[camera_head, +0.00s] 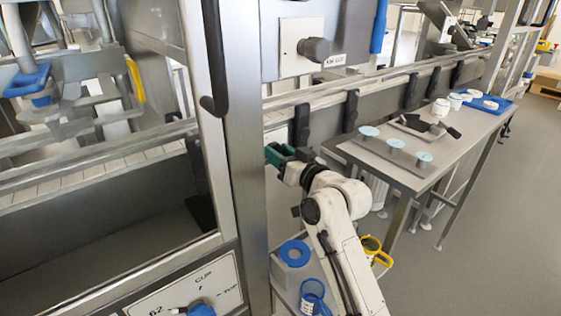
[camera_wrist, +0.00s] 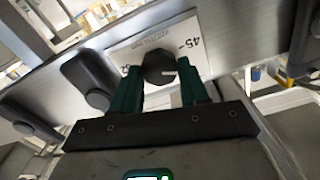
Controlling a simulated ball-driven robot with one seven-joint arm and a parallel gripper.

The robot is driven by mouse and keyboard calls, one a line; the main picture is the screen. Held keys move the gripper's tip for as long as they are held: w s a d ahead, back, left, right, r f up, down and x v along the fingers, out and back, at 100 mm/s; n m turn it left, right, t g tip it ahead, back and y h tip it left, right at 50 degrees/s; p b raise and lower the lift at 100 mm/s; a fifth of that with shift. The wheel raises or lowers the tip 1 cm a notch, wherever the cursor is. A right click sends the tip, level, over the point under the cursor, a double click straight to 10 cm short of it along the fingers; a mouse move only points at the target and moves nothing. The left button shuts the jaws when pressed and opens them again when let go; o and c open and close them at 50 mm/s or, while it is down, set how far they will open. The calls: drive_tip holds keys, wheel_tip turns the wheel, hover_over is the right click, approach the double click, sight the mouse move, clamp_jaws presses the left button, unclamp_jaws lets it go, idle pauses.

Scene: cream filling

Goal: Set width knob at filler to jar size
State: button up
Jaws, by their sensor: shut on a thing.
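The width knob (camera_wrist: 158,66) is dark and many-sided, with a short light mark on its face. It sits on a pale plate (camera_wrist: 193,38) marked "45" and fixed to the metal rail of the filler. My gripper (camera_wrist: 158,88) has its two green fingers on either side of the knob and is shut on it. In the head view my gripper (camera_head: 280,155) reaches the conveyor's side, just right of the steel post. The knob is hidden there. The plate's other lettering is partly covered by the knob and the left finger.
Dark rail clamps (camera_wrist: 88,82) stand beside the plate. A steel post (camera_head: 245,160) is close left of my gripper. A bench (camera_head: 385,170) with jars and tools stands to the right. A blue-topped container (camera_head: 294,254) is below my arm. Open floor (camera_head: 490,230) lies at right.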

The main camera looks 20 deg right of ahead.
drive_tip(key=n+b, duration=0.2)
drive_tip(key=n, duration=0.1)
drive_tip(key=shift+f+n, duration=0.3)
drive_tip(key=shift+f, duration=0.05)
drive_tip(key=shift+r+n+b, duration=0.1)
drive_tip(key=shift+n+b, duration=0.9)
drive_tip(key=shift+n, duration=0.8)
drive_tip(key=shift+a, duration=0.1)
drive_tip(key=o, duration=1)
drive_tip(key=shift+r, duration=0.2)
drive_tip(key=shift+o, duration=0.2)
drive_tip(key=p+v, duration=0.1)
drive_tip(key=v, duration=0.9)
drive_tip(key=shift+s, duration=0.4)
